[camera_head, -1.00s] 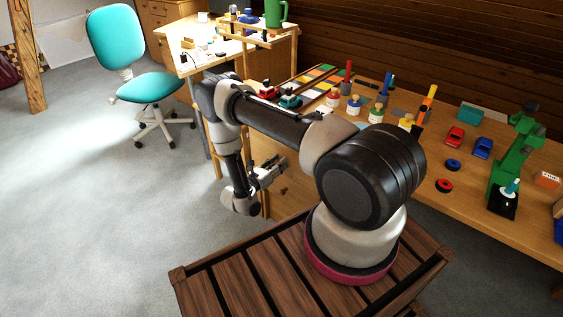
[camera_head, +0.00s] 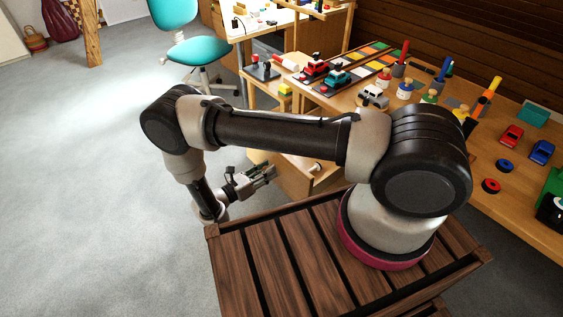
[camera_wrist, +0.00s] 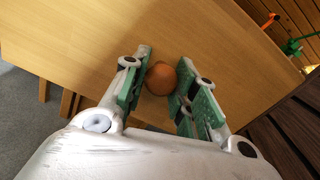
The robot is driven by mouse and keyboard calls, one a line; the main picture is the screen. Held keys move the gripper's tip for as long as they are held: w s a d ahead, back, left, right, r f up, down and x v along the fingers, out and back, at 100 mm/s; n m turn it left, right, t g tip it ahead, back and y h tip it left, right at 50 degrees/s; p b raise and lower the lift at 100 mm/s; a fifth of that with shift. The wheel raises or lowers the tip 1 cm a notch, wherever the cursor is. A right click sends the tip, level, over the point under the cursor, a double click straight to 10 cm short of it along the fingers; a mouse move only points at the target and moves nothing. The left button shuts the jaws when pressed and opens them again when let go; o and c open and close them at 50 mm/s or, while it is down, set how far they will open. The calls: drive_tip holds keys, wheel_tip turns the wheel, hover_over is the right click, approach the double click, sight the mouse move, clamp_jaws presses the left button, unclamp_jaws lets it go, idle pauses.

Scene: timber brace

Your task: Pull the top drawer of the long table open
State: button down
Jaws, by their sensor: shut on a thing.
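The long table (camera_head: 428,142) runs along the wall on the right. Its top drawer (camera_head: 290,178) stands out from the table's end, and part of its inside shows in the head view. A small pale round thing (camera_head: 315,167) appears to lie in it. My gripper (camera_head: 270,172) is at the drawer's front. In the wrist view, an orange-brown round knob (camera_wrist: 160,78) sits between the green-padded fingers of my gripper (camera_wrist: 161,80), which is shut on it. The pale wooden front (camera_wrist: 90,40) fills much of that view. How far the drawer is out is hard to tell.
A slatted dark wooden platform (camera_head: 290,255) lies under my arm. Toy cars, including a red one (camera_head: 511,135), and pots stand on the table. A teal chair (camera_head: 195,50) is behind. The grey floor (camera_head: 90,200) at left is clear.

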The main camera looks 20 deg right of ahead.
drive_tip(key=shift+v, duration=2.8)
drive_tip(key=c, duration=1.1)
unclamp_jaws()
drive_tip(key=v, duration=1.2)
